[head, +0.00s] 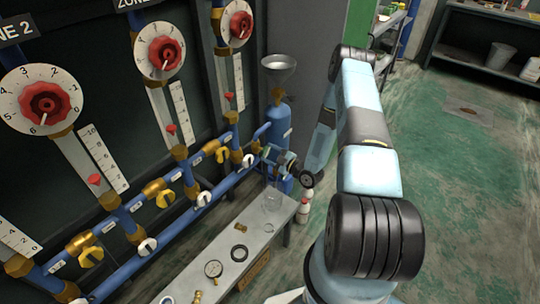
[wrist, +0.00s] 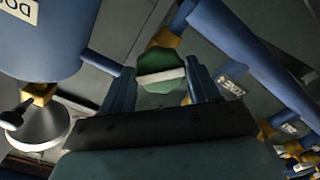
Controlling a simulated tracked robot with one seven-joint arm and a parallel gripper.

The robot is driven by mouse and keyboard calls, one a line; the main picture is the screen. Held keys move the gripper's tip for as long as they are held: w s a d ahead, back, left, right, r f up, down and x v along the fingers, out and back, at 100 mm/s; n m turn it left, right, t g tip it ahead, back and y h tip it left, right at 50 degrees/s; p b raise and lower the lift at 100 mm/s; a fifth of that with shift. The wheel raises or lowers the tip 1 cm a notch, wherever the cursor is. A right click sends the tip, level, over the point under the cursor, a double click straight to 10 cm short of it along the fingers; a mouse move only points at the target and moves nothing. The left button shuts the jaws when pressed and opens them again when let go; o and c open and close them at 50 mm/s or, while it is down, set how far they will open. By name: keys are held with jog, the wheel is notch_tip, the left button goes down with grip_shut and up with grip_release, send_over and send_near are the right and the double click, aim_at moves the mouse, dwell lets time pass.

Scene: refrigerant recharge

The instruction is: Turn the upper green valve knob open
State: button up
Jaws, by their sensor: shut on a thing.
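The green valve knob (wrist: 160,72) shows in the wrist view as a dark green round knob with a pale bar across its face. It sits on a brass fitting of a blue pipe. My gripper (wrist: 162,86) has one finger on each side of the knob and is shut on it. The pale bar runs nearly level across the wrist view. In the head view my gripper (head: 281,160) is at the right end of the blue pipes, beside the blue cylinder, and the green knob is largely hidden there.
A blue cylinder (head: 279,122) with a funnel (head: 279,65) stands close behind my gripper. Blue pipes (head: 160,190) with several yellow and white knobs run left below red-knobbed dials (head: 160,52). A grey bench (head: 275,222) below holds a glass jar (head: 272,199) and small parts.

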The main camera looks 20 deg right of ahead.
jog(key=n, duration=0.4)
dwell(0.3)
jog(key=n, duration=0.4)
jog(key=o, duration=1.1)
jog(key=shift+c, duration=0.2)
